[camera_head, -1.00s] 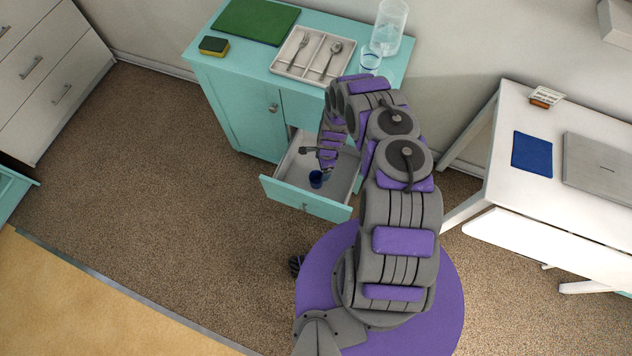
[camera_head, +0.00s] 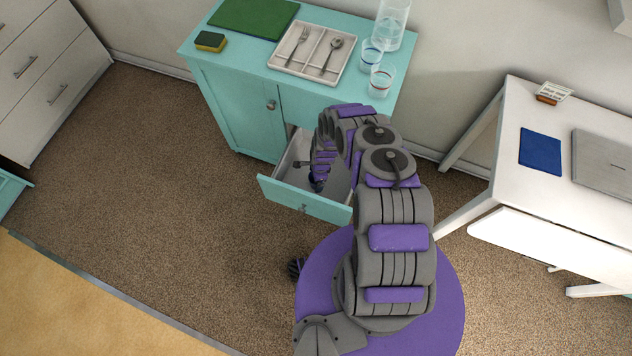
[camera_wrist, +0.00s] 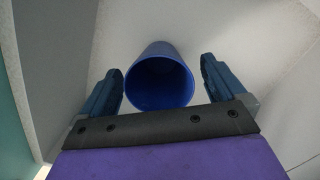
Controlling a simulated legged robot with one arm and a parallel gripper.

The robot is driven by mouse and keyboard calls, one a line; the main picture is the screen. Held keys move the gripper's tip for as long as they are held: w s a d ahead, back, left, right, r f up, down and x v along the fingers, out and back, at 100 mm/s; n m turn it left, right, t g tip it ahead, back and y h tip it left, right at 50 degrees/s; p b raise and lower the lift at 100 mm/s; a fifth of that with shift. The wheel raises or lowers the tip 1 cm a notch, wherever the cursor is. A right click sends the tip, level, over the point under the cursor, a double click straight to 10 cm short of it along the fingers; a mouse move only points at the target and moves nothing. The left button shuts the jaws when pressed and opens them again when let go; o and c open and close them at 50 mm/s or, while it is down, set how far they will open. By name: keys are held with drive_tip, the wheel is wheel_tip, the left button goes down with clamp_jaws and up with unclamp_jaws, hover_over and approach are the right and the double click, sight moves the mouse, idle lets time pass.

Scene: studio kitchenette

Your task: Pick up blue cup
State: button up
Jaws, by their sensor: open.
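The blue cup (camera_wrist: 159,78) is in the open drawer (camera_head: 303,197) of the turquoise cabinet. In the wrist view its open mouth faces the camera, and it lies between the two fingers of my gripper (camera_wrist: 163,85). The fingers are open, one on each side, with a visible gap to the cup. In the head view my gripper (camera_head: 318,179) is down inside the drawer. The cup is mostly hidden there by my gripper, with only a dark blue bit showing.
The drawer's walls stand close around my gripper. On the cabinet top are a cutlery tray (camera_head: 277,61), two glasses (camera_head: 381,80), a clear pitcher (camera_head: 391,24), a sponge (camera_head: 210,41) and a green mat (camera_head: 253,18). A white desk (camera_head: 509,185) stands at the right.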

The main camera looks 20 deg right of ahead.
drive_tip(key=shift+c, duration=0.3)
drive_tip(key=c, duration=1)
drive_tip(key=shift+r, duration=0.1)
